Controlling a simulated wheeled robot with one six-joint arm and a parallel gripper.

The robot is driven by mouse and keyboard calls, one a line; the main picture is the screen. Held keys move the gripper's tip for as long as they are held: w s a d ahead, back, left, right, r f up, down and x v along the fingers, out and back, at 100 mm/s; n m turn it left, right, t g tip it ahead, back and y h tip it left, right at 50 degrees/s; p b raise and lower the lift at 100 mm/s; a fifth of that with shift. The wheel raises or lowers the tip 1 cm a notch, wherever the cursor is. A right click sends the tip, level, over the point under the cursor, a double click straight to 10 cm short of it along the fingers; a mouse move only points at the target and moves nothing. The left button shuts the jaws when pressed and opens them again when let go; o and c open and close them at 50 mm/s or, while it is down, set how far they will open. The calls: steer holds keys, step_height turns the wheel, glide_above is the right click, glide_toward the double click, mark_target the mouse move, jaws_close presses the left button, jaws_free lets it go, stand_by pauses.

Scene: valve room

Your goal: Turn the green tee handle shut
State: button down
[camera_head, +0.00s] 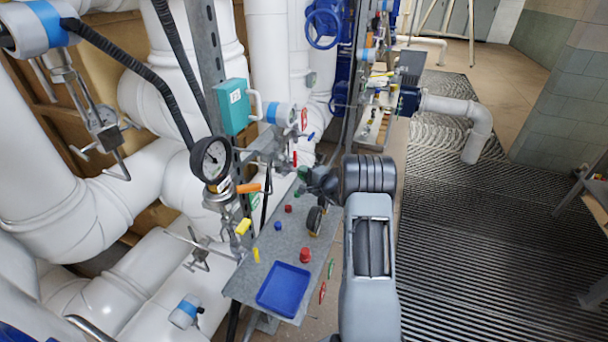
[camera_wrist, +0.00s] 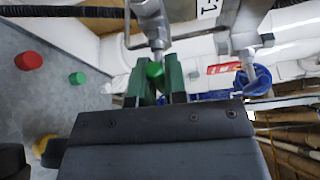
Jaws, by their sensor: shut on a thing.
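The green tee handle (camera_wrist: 155,72) shows end-on in the wrist view, at the lower end of a metal valve stem. My gripper (camera_wrist: 155,84) has its two green fingers shut on the handle, one on each side. In the head view my gripper (camera_head: 304,176) reaches in from the right to the valve pipework above the grey bench. There the handle is hard to tell from the green fingers, and my wrist hides part of that spot. The handle's exact angle cannot be told.
The grey bench (camera_head: 246,282) below holds a blue tray (camera_head: 284,290), a red knob (camera_head: 305,255) and small coloured pieces. A pressure gauge (camera_head: 211,160), an orange handle (camera_head: 248,188) and a yellow handle (camera_head: 243,227) stand left. The right floor is open.

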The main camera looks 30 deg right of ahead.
steer(key=m+g+b, duration=0.1)
steer(key=m, duration=0.1)
steer(key=shift+m+g, duration=0.3)
steer(key=shift+m, duration=0.1)
steer(key=m+g, duration=0.1)
steer(key=m, duration=0.2)
steer(key=shift+r+m+g, duration=0.1)
steer(key=shift+m+g, duration=0.2)
steer(key=m+g+y+p, duration=0.1)
steer(key=m+g+p, duration=0.1)
steer(key=m+p, duration=0.1)
steer(key=shift+y, duration=0.4)
steer(key=m+g+y+p, duration=0.1)
steer(key=m+p, duration=0.1)
steer(key=shift+m, duration=0.4)
steer(key=c, duration=1.1)
jaws_free()
steer(key=shift+c, duration=0.2)
steer(key=b+v, duration=0.2)
steer(key=v, duration=1.1)
steer(key=shift+d+b, duration=0.3)
steer(key=shift+d, duration=0.15)
